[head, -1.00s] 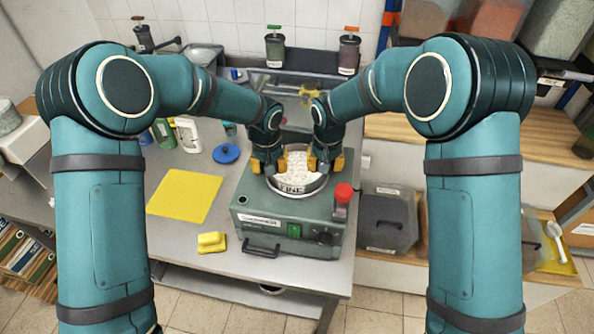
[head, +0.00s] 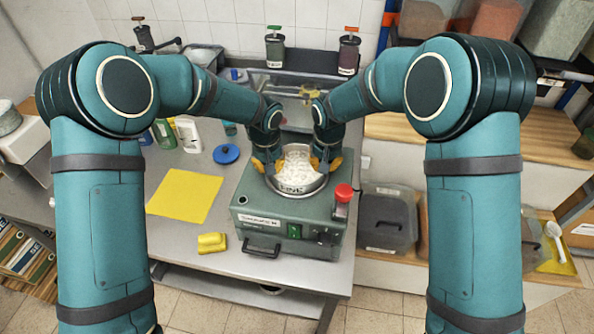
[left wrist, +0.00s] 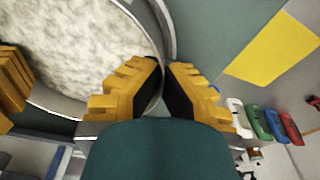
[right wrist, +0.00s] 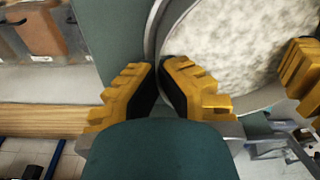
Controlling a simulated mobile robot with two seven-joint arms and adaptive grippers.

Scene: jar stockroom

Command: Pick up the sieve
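The sieve (head: 305,187) is a round metal pan with a label on its front wall, full of pale grainy material. It sits level on top of the green machine (head: 262,213). My left gripper (head: 267,165) is shut on the sieve's left rim, one finger inside and one outside; the left wrist view shows the rim between its fingertips (left wrist: 165,68). My right gripper (head: 327,164) is shut on the right rim in the same way, as the right wrist view shows (right wrist: 159,66).
A red-topped jar (head: 342,198) stands at the machine's right front corner. A yellow mat (head: 184,195), yellow sponge (head: 212,243), blue lid (head: 226,153) and several bottles are on the table to the left. A grey bin (head: 387,222) stands to the right.

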